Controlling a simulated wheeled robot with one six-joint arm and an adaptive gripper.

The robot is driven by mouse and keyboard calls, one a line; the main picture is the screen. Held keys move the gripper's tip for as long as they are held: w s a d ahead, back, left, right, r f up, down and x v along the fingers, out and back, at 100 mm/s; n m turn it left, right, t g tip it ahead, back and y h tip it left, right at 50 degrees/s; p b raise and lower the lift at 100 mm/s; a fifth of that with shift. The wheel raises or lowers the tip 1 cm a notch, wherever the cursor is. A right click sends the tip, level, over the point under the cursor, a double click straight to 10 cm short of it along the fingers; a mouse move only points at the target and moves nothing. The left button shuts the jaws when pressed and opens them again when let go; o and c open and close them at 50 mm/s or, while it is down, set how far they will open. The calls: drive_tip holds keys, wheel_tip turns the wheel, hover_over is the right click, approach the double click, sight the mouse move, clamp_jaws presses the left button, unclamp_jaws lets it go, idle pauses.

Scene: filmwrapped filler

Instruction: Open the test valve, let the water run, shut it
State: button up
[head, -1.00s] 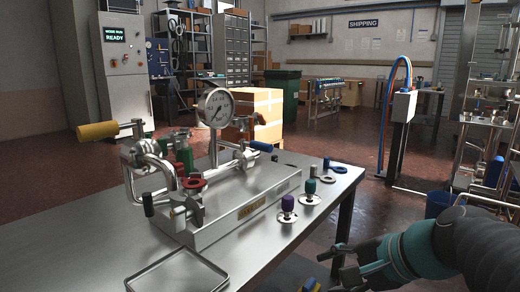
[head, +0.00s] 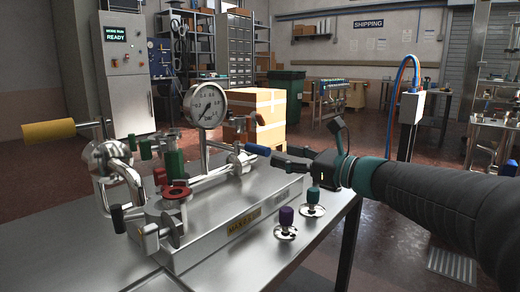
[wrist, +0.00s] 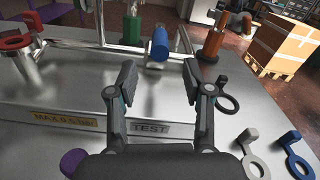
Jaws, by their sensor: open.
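The valve rig stands on a steel table. A blue-handled valve (head: 257,150) sits at the right end of its pipe. In the wrist view the blue handle (wrist: 160,44) stands above a plate marked TEST (wrist: 149,129). My gripper (head: 289,157) is just right of the handle in the head view. In the wrist view my gripper (wrist: 159,76) is open, with the handle beyond and between its fingertips; nothing is held. The round gauge (head: 205,105) stands upright on the rig. No running water shows.
A grey ring tag (wrist: 251,151) and a blue ring tag (wrist: 295,150) lie to the right in the wrist view. A cardboard box (head: 258,110) stands behind.

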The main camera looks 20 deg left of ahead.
sight(250, 147)
drive_tip(key=x, duration=0.9)
drive_tip(key=shift+w+a, duration=0.1)
drive_tip(key=shift+a, duration=0.15)
clamp_jaws()
